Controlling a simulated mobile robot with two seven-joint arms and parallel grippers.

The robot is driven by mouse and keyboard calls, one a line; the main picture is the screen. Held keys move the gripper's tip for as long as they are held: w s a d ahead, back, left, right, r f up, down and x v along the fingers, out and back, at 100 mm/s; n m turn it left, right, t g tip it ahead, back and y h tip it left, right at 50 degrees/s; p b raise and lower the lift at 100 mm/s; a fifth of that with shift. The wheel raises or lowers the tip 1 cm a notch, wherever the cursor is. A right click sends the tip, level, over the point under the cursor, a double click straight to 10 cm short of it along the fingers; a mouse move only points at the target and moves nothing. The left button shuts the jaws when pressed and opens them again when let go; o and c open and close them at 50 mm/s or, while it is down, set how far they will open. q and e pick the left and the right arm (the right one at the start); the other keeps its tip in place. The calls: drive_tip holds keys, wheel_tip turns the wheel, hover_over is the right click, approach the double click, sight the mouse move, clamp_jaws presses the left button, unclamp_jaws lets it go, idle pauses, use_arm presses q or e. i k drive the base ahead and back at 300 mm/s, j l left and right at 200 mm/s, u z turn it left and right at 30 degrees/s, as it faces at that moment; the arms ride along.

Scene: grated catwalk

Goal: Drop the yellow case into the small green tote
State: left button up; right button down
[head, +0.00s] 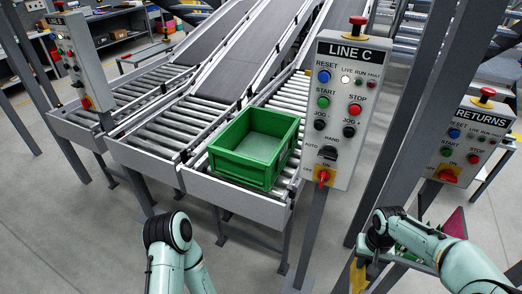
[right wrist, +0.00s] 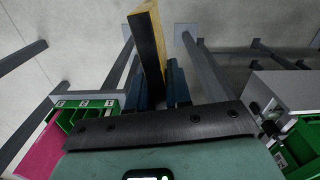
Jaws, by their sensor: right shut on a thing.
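The small green tote (head: 241,171) sits open and empty-looking on the end of the middle roller conveyor in the head view. My right gripper (head: 364,262) is low at the right, beyond the LINE C post and well apart from the tote. It is shut on the yellow case (head: 357,277), of which only a part shows there. In the right wrist view the case (right wrist: 154,42) stands out past the fingers of my right gripper (right wrist: 163,80), with a dark broad side and a yellow edge. My left arm shows at the bottom, but its gripper is out of view.
The LINE C control panel (head: 340,105) on its post stands between the tote and my right gripper. The RETURNS panel (head: 471,140) is farther right. Green bins (right wrist: 85,112) and a pink panel (right wrist: 42,150) are close to my right wrist. Grey uprights stand around it.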

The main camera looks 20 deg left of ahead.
sight(261, 156)
drive_tip(key=j+u, duration=0.25)
drive_tip(key=u, duration=0.15)
drive_tip(key=i+j+u, duration=0.1)
drive_tip(key=u, duration=0.25)
drive_tip(key=i+j, duration=0.15)
drive_tip(key=j, duration=0.2)
drive_tip(key=i+j, duration=0.15)
drive_tip(key=j, duration=0.15)
drive_tip(key=i+j, duration=0.1)
drive_tip(key=j, duration=0.25)
